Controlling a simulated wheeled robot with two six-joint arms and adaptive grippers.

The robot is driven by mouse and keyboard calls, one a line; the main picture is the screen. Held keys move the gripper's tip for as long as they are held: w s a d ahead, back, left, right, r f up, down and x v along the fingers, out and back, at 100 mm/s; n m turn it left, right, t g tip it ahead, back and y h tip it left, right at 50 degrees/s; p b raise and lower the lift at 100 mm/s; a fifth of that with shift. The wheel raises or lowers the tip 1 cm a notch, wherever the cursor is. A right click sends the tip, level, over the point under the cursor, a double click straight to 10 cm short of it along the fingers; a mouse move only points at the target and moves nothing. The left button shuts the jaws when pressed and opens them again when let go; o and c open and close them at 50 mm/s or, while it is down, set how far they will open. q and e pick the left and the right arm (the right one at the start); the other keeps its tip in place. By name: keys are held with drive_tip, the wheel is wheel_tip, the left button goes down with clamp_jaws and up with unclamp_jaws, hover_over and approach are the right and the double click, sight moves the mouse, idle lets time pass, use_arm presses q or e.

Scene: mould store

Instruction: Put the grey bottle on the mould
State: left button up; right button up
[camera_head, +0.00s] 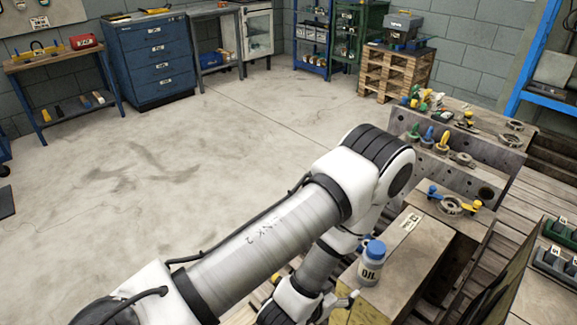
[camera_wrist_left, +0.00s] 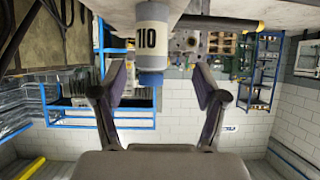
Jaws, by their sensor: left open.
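The grey bottle (camera_head: 370,268) has a blue cap and an OIL label. It stands upright on a low flat-topped block (camera_head: 408,262) at the lower right of the head view. In the left wrist view the bottle (camera_wrist_left: 151,28) appears upside down, ahead of and between the spread fingers. My left gripper (camera_head: 343,304) is open and empty, close to the bottle's near side; its fingers also show in the left wrist view (camera_wrist_left: 160,78). Steel mould blocks stand behind, one with a ring and coloured clamps (camera_head: 465,222); which is the task's mould, I cannot tell. My right gripper is out of view.
A taller steel block (camera_head: 455,172) carries coloured-handled tools and rings. A pallet stack (camera_head: 396,75) and a blue cabinet (camera_head: 150,62) stand at the back. The floor at left is clear.

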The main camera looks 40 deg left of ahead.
use_arm(q)
drive_tip(key=s+a+f+g, duration=0.1)
drive_tip(key=s+f+g, duration=0.5)
drive_tip(key=s, duration=0.3)
drive_tip(key=s+a+f+g, duration=0.1)
drive_tip(key=s+f+g, duration=0.5)
drive_tip(key=s, duration=0.3)
drive_tip(key=shift+s+a+f+n, duration=0.15)
drive_tip(key=shift+f+n, duration=0.15)
drive_tip(key=shift+f, duration=0.1)
